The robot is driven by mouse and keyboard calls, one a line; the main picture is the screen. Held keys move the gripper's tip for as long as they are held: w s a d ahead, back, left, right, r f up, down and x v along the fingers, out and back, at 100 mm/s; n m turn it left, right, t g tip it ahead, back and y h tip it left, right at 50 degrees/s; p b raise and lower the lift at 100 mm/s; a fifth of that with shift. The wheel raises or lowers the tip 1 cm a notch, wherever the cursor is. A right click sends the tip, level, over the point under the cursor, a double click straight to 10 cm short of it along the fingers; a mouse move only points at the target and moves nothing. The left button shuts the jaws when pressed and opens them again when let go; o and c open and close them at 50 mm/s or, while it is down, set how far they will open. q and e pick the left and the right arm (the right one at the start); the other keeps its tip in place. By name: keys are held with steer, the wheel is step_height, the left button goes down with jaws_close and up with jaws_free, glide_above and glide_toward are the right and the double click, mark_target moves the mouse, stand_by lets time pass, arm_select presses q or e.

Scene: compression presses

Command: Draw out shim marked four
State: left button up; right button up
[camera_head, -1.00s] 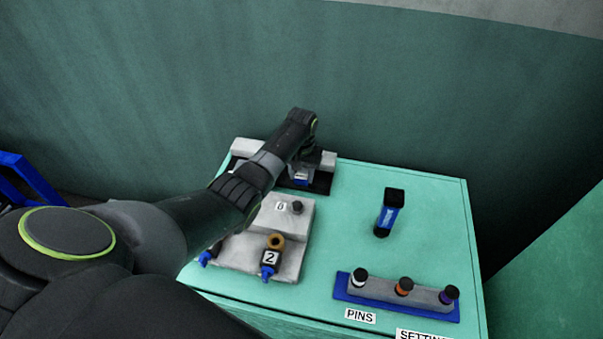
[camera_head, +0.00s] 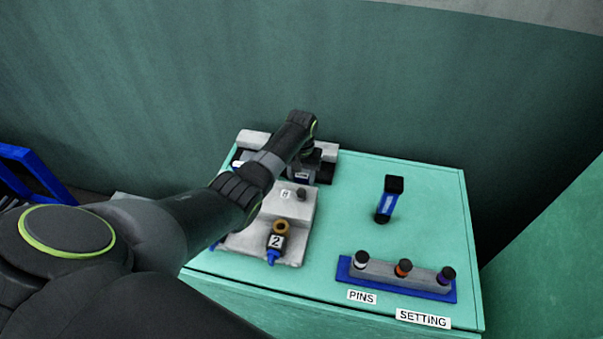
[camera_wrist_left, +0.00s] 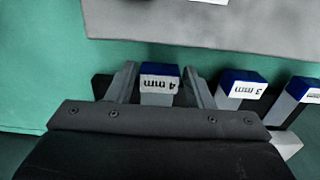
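The shim marked "4 mm" (camera_wrist_left: 160,82) has a blue top and a white label, upside down in the left wrist view. My left gripper (camera_wrist_left: 160,71) is open, with one finger on each side of this shim. Gaps show between the shim and the fingers. In the head view my left gripper (camera_head: 307,155) is over the rack at the back of the bench, and the arm hides much of it. A shim marked "3 mm" (camera_wrist_left: 243,89) stands just right of the fingers, with another shim (camera_wrist_left: 305,90) beyond it. My right gripper is not in view.
A grey stepped block (camera_head: 297,208) with a part tagged 2 (camera_head: 276,240) lies in front of the rack. A blue-and-black tool (camera_head: 386,205) stands to the right. A blue pin tray (camera_head: 345,275) is at the front.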

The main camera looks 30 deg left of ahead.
mark_target(302, 176)
arm_select(q)
steer(key=shift+o, duration=1.3)
steer(key=shift+w, duration=0.1)
steer(key=shift+r, duration=0.45)
step_height(302, 176, up, 17)
steer(key=shift+f, duration=0.2)
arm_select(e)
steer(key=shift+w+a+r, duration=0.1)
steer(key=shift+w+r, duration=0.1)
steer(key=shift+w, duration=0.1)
arm_select(q)
steer(key=shift+f, duration=0.15)
